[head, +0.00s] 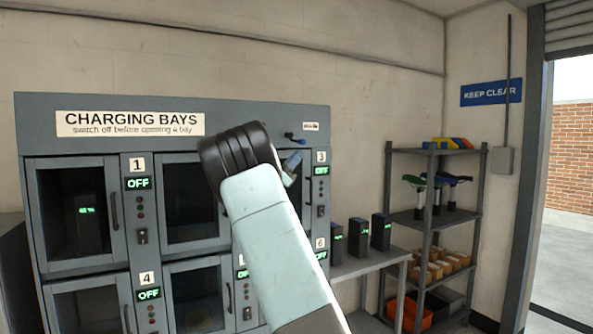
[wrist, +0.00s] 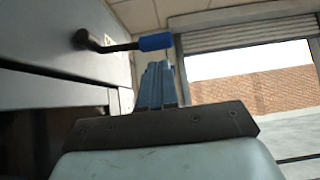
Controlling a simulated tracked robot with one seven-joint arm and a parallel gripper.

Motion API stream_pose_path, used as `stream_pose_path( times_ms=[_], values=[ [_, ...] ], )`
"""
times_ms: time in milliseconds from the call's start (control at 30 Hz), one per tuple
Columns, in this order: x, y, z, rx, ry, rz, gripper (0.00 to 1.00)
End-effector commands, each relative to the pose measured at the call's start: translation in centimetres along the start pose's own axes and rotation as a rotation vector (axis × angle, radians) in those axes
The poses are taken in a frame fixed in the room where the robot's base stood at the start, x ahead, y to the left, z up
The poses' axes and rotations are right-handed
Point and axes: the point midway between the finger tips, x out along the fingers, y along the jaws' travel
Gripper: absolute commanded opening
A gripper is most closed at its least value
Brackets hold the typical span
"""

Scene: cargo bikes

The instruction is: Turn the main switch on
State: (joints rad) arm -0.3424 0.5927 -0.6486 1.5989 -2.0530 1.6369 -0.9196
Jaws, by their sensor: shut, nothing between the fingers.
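The main switch is a lever with a black arm and a blue grip (head: 299,140) at the top right of the grey charging cabinet (head: 250,112). The lever points right, nearly level, tilted slightly down. In the wrist view its blue grip (wrist: 156,42) lies just above and beyond my fingertips, its black pivot on the panel at the left. My gripper (head: 292,163) is shut and empty, just below the lever in the head view. I cannot tell whether it touches the grip. The bay displays that I can read show OFF.
A small label (head: 311,126) sits right of the lever. Bay doors with handles fill the cabinet below. A side bench (head: 372,262) carries several batteries, and a shelf rack (head: 408,220) stands further right. An open doorway (head: 570,170) is at the far right.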

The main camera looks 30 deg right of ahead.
Motion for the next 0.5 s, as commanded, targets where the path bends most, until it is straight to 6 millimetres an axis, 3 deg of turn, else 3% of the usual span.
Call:
stream_pose_path(
  times_ms=[467, 500],
  values=[
    [0.9, 0.0, 0.8, 0.000, 0.000, 0.000, 0.00],
    [2.1, -0.1, -0.5, -0.005, -0.001, -0.003, 0.00]
  ],
)
